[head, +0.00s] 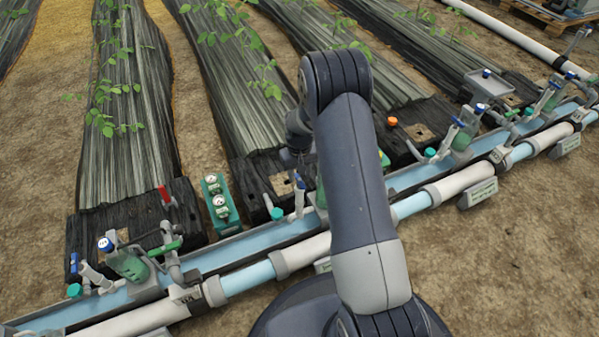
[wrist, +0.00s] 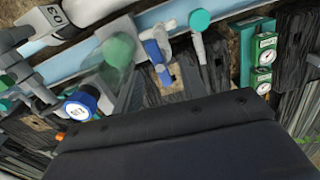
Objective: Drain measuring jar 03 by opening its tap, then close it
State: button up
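In the wrist view a pipe collar (wrist: 55,15) carries the label 03. Beside it stands a clear jar with green in it (wrist: 118,52); its liquid level cannot be told. A tap with a blue handle (wrist: 158,52) sits right next to the jar. In the head view a blue-handled tap (head: 299,184) shows just left of my arm, and the jar is mostly hidden behind the arm. The dark body of my gripper fills the bottom of the wrist view, apart from the tap in the picture.
A green board with two gauges (head: 217,203) stands left of the arm; it also shows in the wrist view (wrist: 264,62). A round blue-rimmed dial (wrist: 80,105) is below the jar. Bare soil lies in front.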

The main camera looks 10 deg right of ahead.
aim_at(300, 180)
jog(key=shift+n, duration=0.4)
jog(key=shift+f, duration=0.1)
jog(key=shift+f+b, duration=1.5)
jog(key=shift+f, duration=0.7)
grip_shut()
